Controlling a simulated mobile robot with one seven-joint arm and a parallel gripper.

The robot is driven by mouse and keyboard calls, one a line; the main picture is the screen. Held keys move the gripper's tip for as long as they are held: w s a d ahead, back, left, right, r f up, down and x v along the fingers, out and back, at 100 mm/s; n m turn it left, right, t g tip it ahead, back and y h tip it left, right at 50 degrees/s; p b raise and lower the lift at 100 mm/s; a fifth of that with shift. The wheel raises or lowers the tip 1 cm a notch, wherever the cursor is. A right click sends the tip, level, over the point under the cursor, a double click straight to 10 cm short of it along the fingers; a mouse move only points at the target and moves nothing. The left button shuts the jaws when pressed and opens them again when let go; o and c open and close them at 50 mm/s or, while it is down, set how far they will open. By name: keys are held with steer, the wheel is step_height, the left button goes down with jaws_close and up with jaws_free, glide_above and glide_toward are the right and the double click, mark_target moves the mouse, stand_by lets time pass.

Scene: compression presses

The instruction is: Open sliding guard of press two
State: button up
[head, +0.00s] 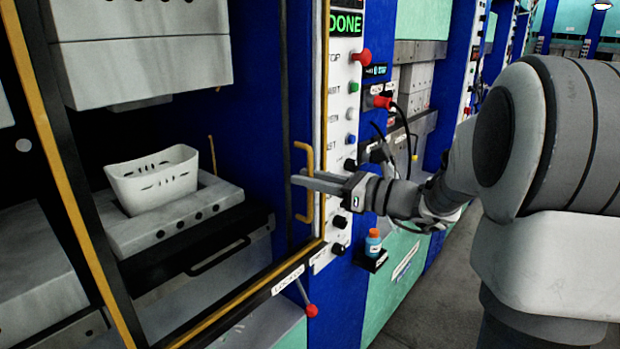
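The sliding guard (44,115) of the press in front of me is a clear panel in a yellow frame. It spans the press opening and looks closed. Its yellow bar handle (309,214) stands upright near the right frame edge. My gripper (300,178) reaches in from the right, with its fingers level across the middle of the handle. The fingers look close together. I cannot tell whether they grip the handle or only overlap it in view. Behind the guard, a white slotted basket (152,180) sits on the lower press block (170,222).
A control panel (340,110) with buttons and a green "DONE" display (345,24) is just right of the handle. A red-knobbed lever (311,310) sticks out below. A small blue bottle (374,243) stands on a black ledge. The upper press block (140,60) hangs above the basket.

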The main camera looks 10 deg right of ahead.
jaws_close()
stand_by(1.3)
